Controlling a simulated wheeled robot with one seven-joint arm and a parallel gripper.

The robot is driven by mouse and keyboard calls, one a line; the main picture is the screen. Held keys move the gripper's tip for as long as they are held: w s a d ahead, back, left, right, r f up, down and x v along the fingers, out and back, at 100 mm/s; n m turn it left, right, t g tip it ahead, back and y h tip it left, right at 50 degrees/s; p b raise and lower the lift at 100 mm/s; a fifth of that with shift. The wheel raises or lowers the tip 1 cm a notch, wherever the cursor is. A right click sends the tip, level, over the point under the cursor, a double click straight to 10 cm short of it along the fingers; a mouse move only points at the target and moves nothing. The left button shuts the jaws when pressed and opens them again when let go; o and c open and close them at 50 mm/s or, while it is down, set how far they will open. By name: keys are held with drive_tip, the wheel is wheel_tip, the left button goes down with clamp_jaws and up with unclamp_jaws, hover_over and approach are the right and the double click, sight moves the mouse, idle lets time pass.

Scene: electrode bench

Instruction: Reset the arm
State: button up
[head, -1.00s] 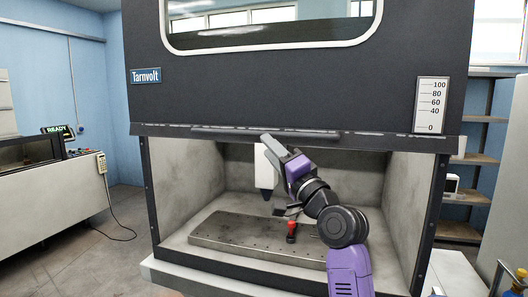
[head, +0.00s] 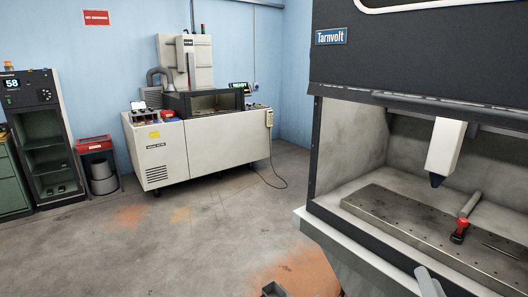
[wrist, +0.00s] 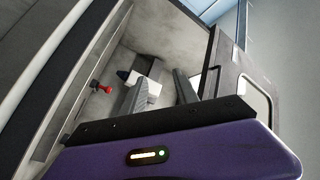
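In the wrist view my gripper (wrist: 158,75) has its two grey fingers apart, with a gap between them and nothing held. Beyond them the white tool head (wrist: 150,88) of the Tarnvolt machine shows, apart from the fingers as far as I can tell. In the head view my arm is not clearly seen; two grey pieces at the bottom edge cannot be identified.
The open Tarnvolt cabinet (head: 350,155) is at right, its white head (head: 445,148) hanging above a drilled plate (head: 400,222). A red-and-black piece (head: 460,230) is on the plate. A white machine (head: 200,145) stands behind.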

drive_tip(key=s+a+f+n+g, duration=0.1)
drive_tip(key=s+a+f+n, duration=0.1)
drive_tip(key=s+a+f, duration=0.3)
drive_tip(key=s+f+n+g+y, duration=0.1)
drive_tip(key=s+f, duration=0.2)
drive_tip(key=s, duration=0.5)
drive_tip(key=s+a+f+n, duration=0.2)
drive_tip(key=s+a+f, duration=0.15)
drive_tip(key=s, duration=0.25)
drive_tip(key=s+a+n+g+y, duration=0.1)
drive_tip(key=s+a+n, duration=0.1)
drive_tip(key=s, duration=0.6)
drive_tip(key=s+a+r+n+g+y, duration=0.1)
drive_tip(key=s+a+n, duration=0.1)
drive_tip(key=s, duration=0.7)
drive_tip(key=shift+n, duration=0.8)
